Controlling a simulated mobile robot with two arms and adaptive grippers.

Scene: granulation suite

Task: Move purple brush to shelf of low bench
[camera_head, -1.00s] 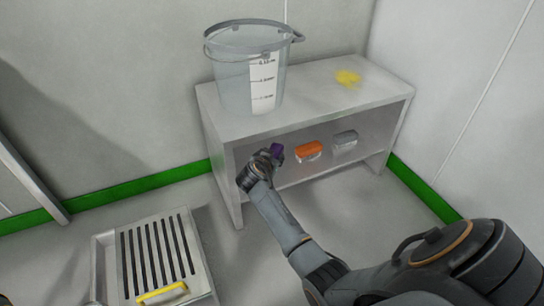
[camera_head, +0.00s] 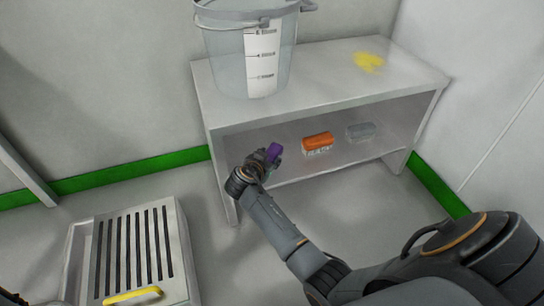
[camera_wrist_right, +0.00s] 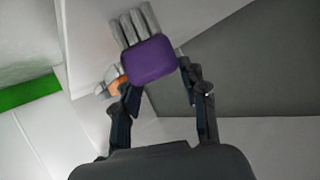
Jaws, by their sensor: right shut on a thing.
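The purple brush (camera_head: 275,151) is in my right gripper (camera_head: 262,160), at the left part of the low bench's (camera_head: 325,78) shelf opening. In the right wrist view the purple back of the brush (camera_wrist_right: 152,60) sits between the two fingers (camera_wrist_right: 165,95), with pale bristles pointing away from the palm. The bench's shelf (camera_head: 350,160) lies under its top. I cannot tell whether the brush touches the shelf. My left gripper does not show.
An orange brush (camera_head: 317,141) and a grey brush (camera_head: 361,131) stand on the shelf to the right. A clear bucket (camera_head: 225,60) and a yellow powder patch (camera_head: 368,61) are on the bench top. A slotted metal drain unit (camera_head: 180,260) with a yellow-handled item (camera_head: 132,296) is at lower left.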

